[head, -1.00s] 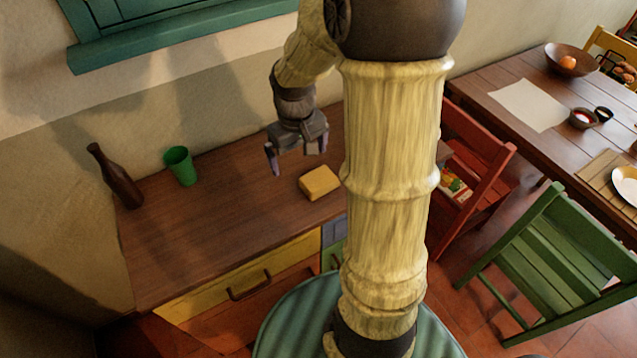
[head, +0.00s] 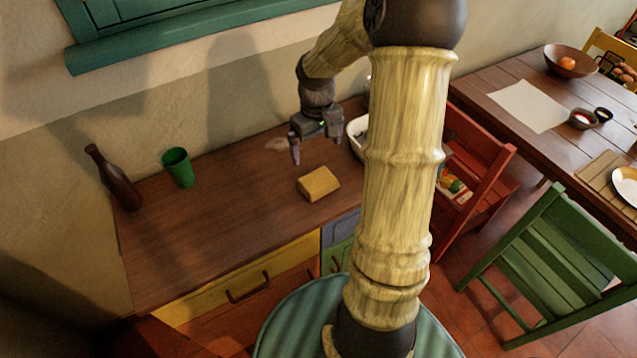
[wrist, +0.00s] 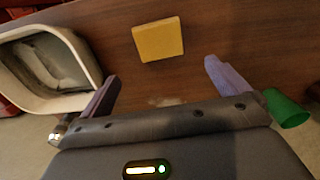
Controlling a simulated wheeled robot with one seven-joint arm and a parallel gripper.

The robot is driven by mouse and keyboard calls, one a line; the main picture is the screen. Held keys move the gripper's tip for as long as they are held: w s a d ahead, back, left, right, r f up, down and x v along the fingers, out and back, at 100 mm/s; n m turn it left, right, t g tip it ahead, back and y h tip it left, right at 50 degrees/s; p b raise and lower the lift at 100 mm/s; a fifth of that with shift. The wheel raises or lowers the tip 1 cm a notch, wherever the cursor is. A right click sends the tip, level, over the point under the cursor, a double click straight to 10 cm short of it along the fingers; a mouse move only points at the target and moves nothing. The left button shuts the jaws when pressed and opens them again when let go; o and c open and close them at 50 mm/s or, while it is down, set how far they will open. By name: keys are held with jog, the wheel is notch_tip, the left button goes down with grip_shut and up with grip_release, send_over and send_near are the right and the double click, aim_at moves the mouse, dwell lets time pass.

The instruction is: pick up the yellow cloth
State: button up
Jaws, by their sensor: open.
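The yellow cloth (head: 318,184) is a folded, block-like square lying on the wooden sideboard top, near its front right. It also shows in the wrist view (wrist: 158,40), ahead of my fingers and between their lines. My gripper (head: 316,150) is above the sideboard, behind the cloth and apart from it. In the wrist view its two fingers (wrist: 163,82) are spread wide with nothing between them.
A white basin (head: 356,136) stands on the right, partly hidden by my arm; it shows left in the wrist view (wrist: 92,68). A green cup (head: 178,167) and a brown bottle (head: 117,180) stand at the left. The sideboard's middle (head: 225,210) is clear.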

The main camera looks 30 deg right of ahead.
send_over(319, 179)
jog(key=f, duration=0.8)
jog(key=shift+w+a+f, duration=0.1)
jog(key=shift+a+f, duration=0.05)
jog(key=shift+a, duration=0.1)
jog(key=shift+d+f, duration=0.1)
jog(key=shift+f, duration=2.5)
jog(key=shift+s, duration=0.2)
jog(key=c, duration=0.7)
